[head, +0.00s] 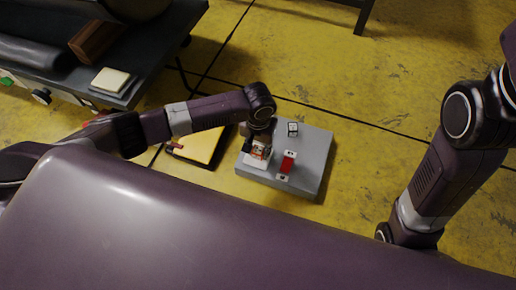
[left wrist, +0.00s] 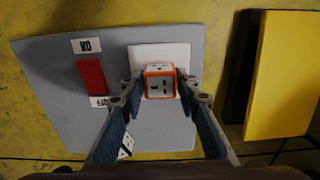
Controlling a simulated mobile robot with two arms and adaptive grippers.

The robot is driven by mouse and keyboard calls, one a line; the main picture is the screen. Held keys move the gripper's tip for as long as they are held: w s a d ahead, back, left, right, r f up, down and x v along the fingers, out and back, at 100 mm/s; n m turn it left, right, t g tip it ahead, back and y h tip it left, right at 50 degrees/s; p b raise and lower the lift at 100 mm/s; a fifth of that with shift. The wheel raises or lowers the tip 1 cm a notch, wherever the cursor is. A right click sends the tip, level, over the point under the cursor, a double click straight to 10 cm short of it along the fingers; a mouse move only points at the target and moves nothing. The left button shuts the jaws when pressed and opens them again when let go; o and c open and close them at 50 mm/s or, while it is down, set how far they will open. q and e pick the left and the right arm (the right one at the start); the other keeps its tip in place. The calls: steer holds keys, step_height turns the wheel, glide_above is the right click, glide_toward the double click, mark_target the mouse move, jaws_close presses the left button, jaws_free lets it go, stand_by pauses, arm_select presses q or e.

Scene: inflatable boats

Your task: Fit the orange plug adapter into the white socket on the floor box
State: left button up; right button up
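The orange plug adapter (left wrist: 159,82), with a pale face and dark slots, sits between the fingertips of my left gripper (left wrist: 160,88). The fingers close on its two sides. Behind it is the white socket (left wrist: 143,56) on the grey floor box (left wrist: 55,55); I cannot tell whether the adapter is seated in it or just above. In the head view my left gripper (head: 259,146) points down at the floor box (head: 315,160), over the adapter (head: 261,153) and the white socket (head: 249,160). My right arm shows at the right, but its gripper is out of view.
A red switch (head: 287,164) with white labels and a small black-and-white block (head: 293,129) are on the box. A yellow panel with a dark edge (head: 200,147) lies left of it. A dark bench (head: 150,55) stands at upper left. Yellow floor right of the box is clear.

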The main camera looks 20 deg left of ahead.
arm_select(q)
steer(key=o, duration=0.4)
steer(key=shift+o, duration=0.2)
step_height(320, 180, up, 12)
stand_by(0.7)
